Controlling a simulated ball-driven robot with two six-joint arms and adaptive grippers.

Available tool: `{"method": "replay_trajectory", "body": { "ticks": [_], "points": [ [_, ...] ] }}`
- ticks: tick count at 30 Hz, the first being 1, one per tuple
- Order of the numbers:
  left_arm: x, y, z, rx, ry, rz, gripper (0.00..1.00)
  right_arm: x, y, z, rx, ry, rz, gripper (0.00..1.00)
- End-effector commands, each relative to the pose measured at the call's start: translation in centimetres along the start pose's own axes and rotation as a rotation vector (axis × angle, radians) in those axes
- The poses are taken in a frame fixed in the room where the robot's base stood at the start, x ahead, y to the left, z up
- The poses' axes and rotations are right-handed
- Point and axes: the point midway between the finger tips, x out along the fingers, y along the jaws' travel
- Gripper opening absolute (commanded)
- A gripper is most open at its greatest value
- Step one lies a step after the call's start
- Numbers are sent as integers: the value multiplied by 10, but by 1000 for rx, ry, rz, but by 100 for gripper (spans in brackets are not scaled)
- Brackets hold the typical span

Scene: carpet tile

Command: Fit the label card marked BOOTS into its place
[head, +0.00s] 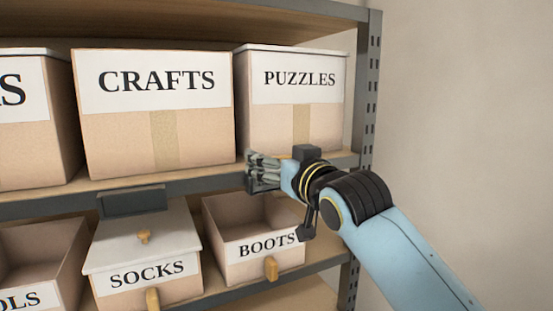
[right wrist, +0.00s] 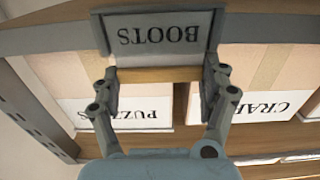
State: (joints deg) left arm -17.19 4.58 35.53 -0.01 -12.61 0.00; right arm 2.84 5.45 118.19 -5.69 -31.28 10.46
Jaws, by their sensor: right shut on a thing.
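The BOOTS label card (right wrist: 155,35) shows upside down in the right wrist view, light grey with dark letters. My right gripper (right wrist: 160,88) is shut on its tan grip bar (right wrist: 160,74), with one finger at each end. Dark grey rails of a label holder (right wrist: 217,35) flank the card; I cannot tell how deep it sits between them. In the head view my right gripper (head: 263,172) is at the shelf edge above the open BOOTS bin (head: 222,248) and hides the card and holder. My left gripper is not in view.
An empty dark label holder (head: 133,200) is on the shelf edge above the lidded SOCKS box (head: 145,255). The CRAFTS box (head: 155,135) and PUZZLES box (head: 295,125) stand on the shelf above. A slotted metal post (head: 368,95) stands at the right.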

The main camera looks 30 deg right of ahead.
Motion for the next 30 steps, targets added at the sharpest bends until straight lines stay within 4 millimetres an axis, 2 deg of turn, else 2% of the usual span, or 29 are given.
{"method": "replay_trajectory", "body": {
  "ticks": [5,6,10,21,26,30],
  "points": [
    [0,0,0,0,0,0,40,0,0,0,0,0,0,63],
    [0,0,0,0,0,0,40,0,0,0,0,0,0,82],
    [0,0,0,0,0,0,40,0,0,0,0,0,0,99],
    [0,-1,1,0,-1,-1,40,-6,0,1,0,-1,0,100],
    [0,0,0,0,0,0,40,-33,0,1,0,-2,-1,100],
    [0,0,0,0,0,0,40,-66,0,1,-1,-2,0,100]
  ]
}}
